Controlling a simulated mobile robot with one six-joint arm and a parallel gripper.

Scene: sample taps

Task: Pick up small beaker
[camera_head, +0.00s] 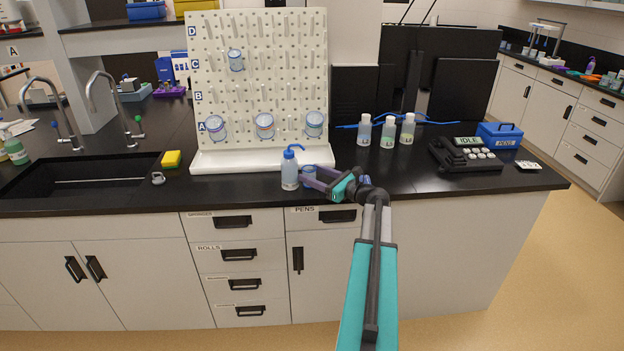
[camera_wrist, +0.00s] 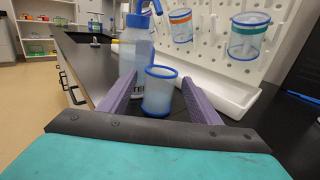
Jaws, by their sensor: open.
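The small beaker (camera_wrist: 159,92) is translucent with a blue rim and stands upright on the black counter. In the wrist view it sits between the two purple fingers of my gripper (camera_wrist: 158,98), with gaps showing beside it. My gripper is open around it. In the head view my gripper (camera_head: 319,180) reaches in from the right at counter level, and the small beaker (camera_head: 309,173) is partly hidden by a finger. A wash bottle (camera_head: 290,172) with a blue cap stands just left of the beaker; in the wrist view the wash bottle (camera_wrist: 135,52) is right behind it.
A white pegboard (camera_head: 262,85) with hanging beakers and a drip tray (camera_head: 255,158) stands behind. Several bottles (camera_head: 387,133) and a black device (camera_head: 465,153) are to the right. The counter's front edge is close.

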